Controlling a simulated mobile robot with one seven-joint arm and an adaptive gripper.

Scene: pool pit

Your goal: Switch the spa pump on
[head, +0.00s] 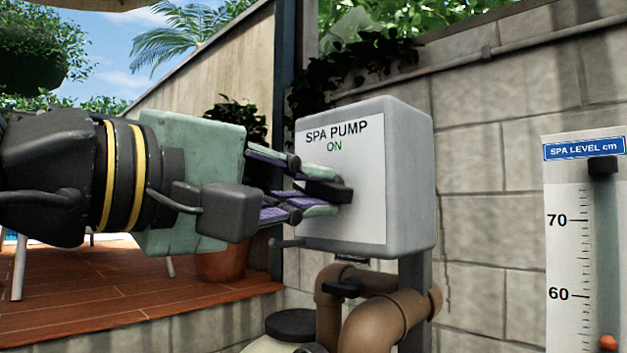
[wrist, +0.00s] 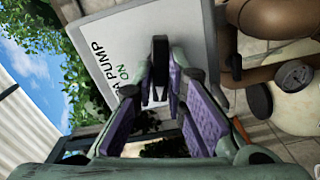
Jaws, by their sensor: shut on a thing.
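The spa pump box (head: 415,170) is grey, with a white front label reading "SPA PUMP" and a green "ON" below it. A dark switch handle (head: 340,193) sticks out of the label's lower middle; it also shows in the wrist view (wrist: 160,52). My gripper (head: 318,186) comes in from the left and is shut on the handle, one finger above it and one below in the head view. In the wrist view the handle lies between the purple-padded fingers (wrist: 162,85). The fingers hide part of the label, so I cannot tell the handle's exact setting.
A spa level scale (head: 565,255) hangs on the block wall at the right. A plant pot (head: 222,262) stands behind my gripper on the wooden deck (head: 100,310).

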